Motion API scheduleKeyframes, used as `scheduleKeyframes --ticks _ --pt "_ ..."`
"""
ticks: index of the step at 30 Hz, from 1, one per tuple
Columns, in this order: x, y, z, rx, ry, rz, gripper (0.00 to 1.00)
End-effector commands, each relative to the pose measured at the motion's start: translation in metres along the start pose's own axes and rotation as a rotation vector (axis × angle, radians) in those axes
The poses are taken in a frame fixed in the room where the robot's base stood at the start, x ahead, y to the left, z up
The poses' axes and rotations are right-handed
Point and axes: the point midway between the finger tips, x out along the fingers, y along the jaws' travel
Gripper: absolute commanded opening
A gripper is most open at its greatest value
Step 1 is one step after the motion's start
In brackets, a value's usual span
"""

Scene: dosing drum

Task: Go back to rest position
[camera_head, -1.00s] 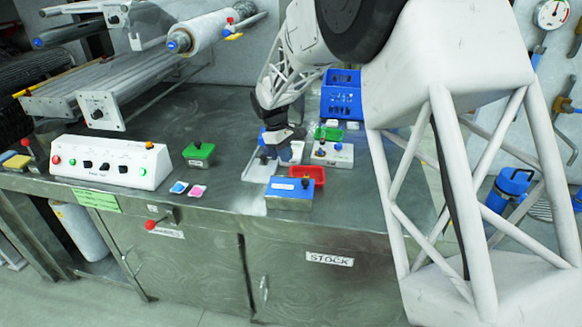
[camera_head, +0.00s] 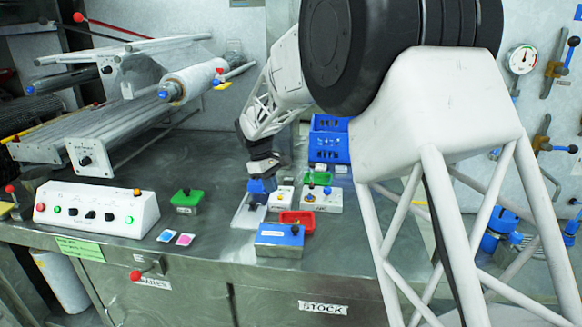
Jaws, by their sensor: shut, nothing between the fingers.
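My gripper (camera_head: 259,196) hangs from my arm over the metal worktop, pointing down. It is shut and empty. It appears just above or in front of a pale shallow tray (camera_head: 240,216); I cannot tell its exact height. Just right of it stand a small white block with a dark knob (camera_head: 282,200) and a white box with coloured knobs (camera_head: 322,200).
A white control panel (camera_head: 97,208) stands at the left. A blue crate (camera_head: 329,141) is behind. The roller machine (camera_head: 130,115) occupies the back left.

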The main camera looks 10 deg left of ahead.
Motion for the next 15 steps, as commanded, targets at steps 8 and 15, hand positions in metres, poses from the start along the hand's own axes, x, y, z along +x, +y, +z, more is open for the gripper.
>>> scheduleKeyframes --ticks 8,15 --pt "-0.012 0.0 0.042 0.066 0.03 0.0 0.0" --pt "-0.024 -0.007 0.111 0.181 0.076 -0.004 0.0"
